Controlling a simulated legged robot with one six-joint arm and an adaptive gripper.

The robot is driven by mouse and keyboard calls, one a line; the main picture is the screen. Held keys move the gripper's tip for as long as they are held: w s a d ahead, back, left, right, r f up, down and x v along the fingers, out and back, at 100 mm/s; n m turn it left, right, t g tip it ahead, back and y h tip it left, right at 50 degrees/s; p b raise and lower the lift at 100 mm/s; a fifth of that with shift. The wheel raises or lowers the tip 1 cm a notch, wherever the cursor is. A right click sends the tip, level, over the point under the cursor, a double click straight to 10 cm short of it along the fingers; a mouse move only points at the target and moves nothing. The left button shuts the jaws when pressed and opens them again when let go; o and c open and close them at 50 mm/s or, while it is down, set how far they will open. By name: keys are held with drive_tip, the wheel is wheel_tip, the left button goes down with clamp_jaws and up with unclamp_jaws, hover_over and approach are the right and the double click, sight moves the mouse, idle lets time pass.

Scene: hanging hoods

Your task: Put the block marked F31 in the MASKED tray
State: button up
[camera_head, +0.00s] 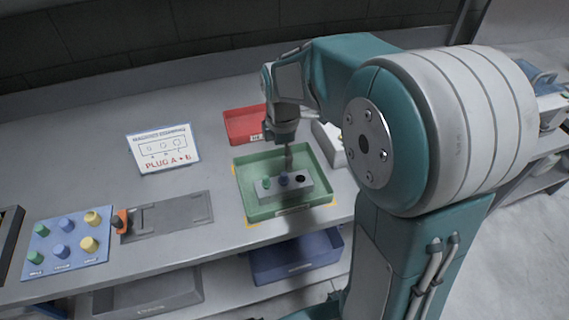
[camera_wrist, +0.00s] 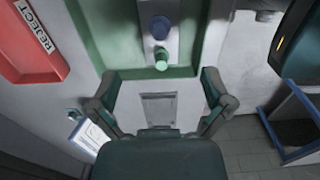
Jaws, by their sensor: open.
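A grey block (camera_head: 303,184) lies inside a green tray (camera_head: 241,192) on the bench, with a green plug, a blue plug and a dark hole on top. No F31 marking can be read on it. The tray's front label is too small to read, so I cannot tell whether it says MASKED. My gripper (camera_head: 289,160) points down over the tray, close to the block. In the wrist view my gripper (camera_wrist: 161,80) is open and empty, with the block (camera_wrist: 173,38) ahead of its fingertips and the green tray (camera_wrist: 95,35) around it.
A red REJECT tray (camera_head: 242,122) stands behind. A sign (camera_head: 163,147) reads PLUG A + B. A blue board (camera_head: 66,244) holds several green, blue and yellow plugs, beside a grey fixture (camera_head: 170,215) with an orange part. A blue tray (camera_head: 297,258) and a grey tray (camera_head: 150,293) sit below.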

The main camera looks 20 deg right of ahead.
drive_tip(key=s+r+m+t, duration=0.2)
drive_tip(key=s+r+m, duration=0.3)
drive_tip(key=s+m, duration=0.4)
drive_tip(key=s+r+m+t, duration=0.3)
drive_tip(key=s+r+m, duration=0.1)
drive_tip(key=s+m, duration=0.5)
drive_tip(key=shift+s+d+r+t, duration=0.15)
drive_tip(key=shift+s+r+t, duration=0.15)
drive_tip(key=shift+s+r, duration=0.1)
